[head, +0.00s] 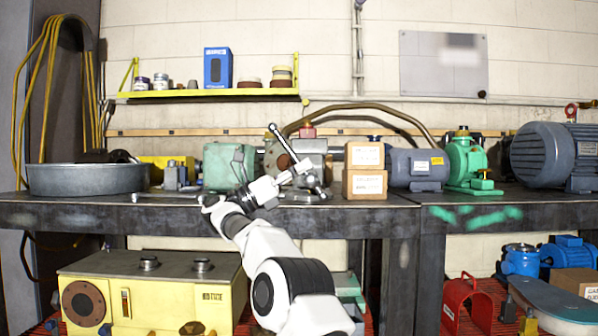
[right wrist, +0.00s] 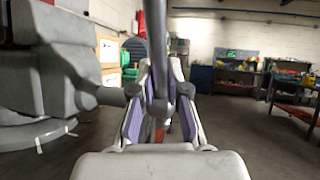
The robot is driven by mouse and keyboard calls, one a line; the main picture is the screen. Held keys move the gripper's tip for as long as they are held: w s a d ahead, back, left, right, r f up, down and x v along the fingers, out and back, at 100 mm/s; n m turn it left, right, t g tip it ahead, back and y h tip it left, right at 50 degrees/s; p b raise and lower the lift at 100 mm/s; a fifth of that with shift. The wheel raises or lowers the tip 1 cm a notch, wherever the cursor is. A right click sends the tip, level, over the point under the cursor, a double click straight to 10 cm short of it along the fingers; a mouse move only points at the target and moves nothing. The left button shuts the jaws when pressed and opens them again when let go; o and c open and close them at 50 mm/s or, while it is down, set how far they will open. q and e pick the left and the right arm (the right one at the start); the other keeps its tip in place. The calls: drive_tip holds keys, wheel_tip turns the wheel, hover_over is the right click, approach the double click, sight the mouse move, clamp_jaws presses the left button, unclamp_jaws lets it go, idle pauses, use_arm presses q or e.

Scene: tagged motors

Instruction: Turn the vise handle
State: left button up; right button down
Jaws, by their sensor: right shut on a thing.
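The grey vise (head: 312,150) stands on the dark workbench (head: 240,215), near the middle of the head view. Its handle (head: 281,142) is a thin metal bar with knobbed ends, slanting from upper left to lower right. My right gripper (head: 300,170) reaches up to the vise from the front and is shut on the handle. In the right wrist view the handle (right wrist: 155,45) runs upright between the purple-padded fingers of the gripper (right wrist: 158,100). The vise body (right wrist: 45,85) fills the left of that view. My left gripper is not in view.
Two stacked cardboard boxes (head: 365,184) stand just right of the vise, and a green box-shaped machine (head: 226,165) stands left. Motors (head: 418,170) and a green pump (head: 466,162) sit farther right. A round metal tub (head: 85,179) is at the far left.

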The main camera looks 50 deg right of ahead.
drive_tip(key=shift+s+a+y, duration=0.1)
drive_tip(key=shift+s+y, duration=0.1)
drive_tip(key=shift+y, duration=0.1)
drive_tip(key=c, duration=1.5)
unclamp_jaws()
drive_tip(key=o, duration=0.3)
drive_tip(key=shift+s+a+r, duration=0.1)
drive_tip(key=shift+s+r, duration=0.1)
drive_tip(key=shift+o, duration=0.2)
drive_tip(key=v, duration=0.7)
drive_tip(key=shift+w+f, duration=0.15)
drive_tip(key=shift+f, duration=0.05)
